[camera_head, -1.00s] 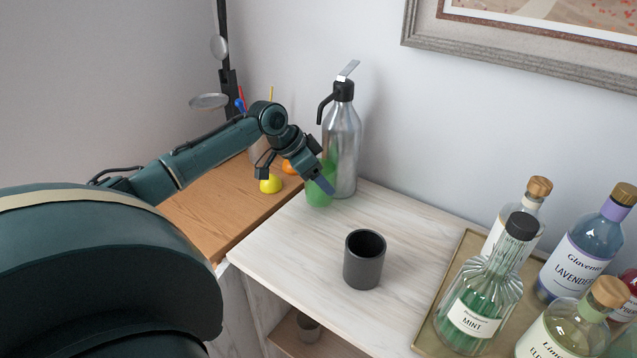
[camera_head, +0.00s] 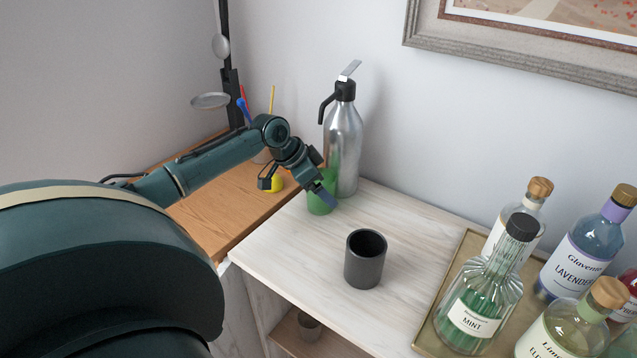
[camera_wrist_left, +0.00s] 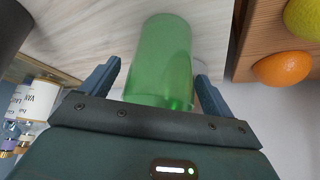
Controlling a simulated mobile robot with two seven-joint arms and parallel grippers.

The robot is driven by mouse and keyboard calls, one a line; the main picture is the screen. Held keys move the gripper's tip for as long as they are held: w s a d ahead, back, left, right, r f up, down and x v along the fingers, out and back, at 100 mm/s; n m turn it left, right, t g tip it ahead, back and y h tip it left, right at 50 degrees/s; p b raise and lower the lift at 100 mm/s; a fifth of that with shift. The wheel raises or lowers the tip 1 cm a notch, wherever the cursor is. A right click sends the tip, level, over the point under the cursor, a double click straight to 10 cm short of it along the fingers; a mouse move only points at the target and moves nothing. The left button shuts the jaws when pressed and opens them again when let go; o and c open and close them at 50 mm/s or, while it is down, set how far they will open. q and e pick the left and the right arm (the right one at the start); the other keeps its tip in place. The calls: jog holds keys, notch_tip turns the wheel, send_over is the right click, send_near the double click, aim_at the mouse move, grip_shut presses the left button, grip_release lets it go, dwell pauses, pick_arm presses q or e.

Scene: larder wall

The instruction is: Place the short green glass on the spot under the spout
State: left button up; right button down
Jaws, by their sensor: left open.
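The short green glass (camera_head: 320,203) stands upright on the pale wooden top, just in front of the silver siphon bottle (camera_head: 345,150). It lies below the side of the bottle where the black spout (camera_head: 325,106) curves out; I cannot tell if it is exactly under the spout. My left gripper (camera_head: 326,192) is open at the glass and partly hides it. In the left wrist view the glass (camera_wrist_left: 163,55) lies between the two spread fingers, nearer the right one, with a clear gap to the left one. My right gripper is not in view.
A dark grey cup (camera_head: 365,262) stands in front on the pale top. A tray (camera_head: 428,338) with several bottles is at the right. A yellow fruit (camera_head: 277,184) is on the brown board; an orange (camera_wrist_left: 281,68) shows in the wrist view. Pale top between cup and glass is clear.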

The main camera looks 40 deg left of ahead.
pick_arm(q)
jog(key=b+v, duration=0.1)
jog(key=v, duration=1.1)
jog(key=shift+r, duration=0.15)
